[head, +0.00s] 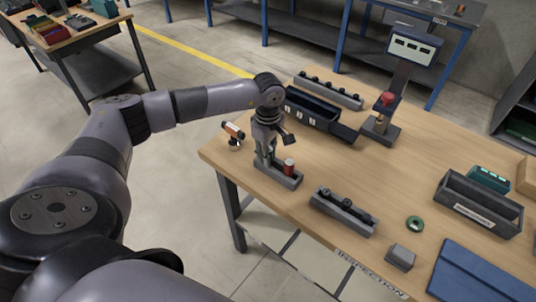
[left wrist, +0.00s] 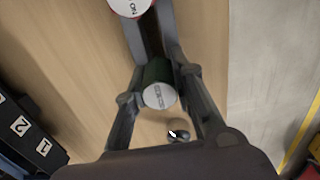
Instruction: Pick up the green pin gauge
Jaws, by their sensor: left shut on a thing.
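The green pin gauge (left wrist: 157,72) is a dark green cylinder with a pale, lettered end cap. My left gripper (left wrist: 160,80) has its two fingers on either side of it and is shut on it. In the head view the left gripper (head: 267,156) points down over a grey holder block (head: 288,181), and a bit of green shows between its fingers. A red pin gauge with a white top (head: 289,166) stands in the same block, to the right of the gripper. Whether the green gauge's lower end is clear of the block is hidden. My right gripper is not in view.
An orange-and-black device (head: 233,131) stands left of the gripper near the table edge. A dark bin (head: 314,112) and a gauge stand with a display (head: 414,47) are behind. Another grey block (head: 343,212), a green ring (head: 415,223) and a blue mat (head: 485,272) lie to the right.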

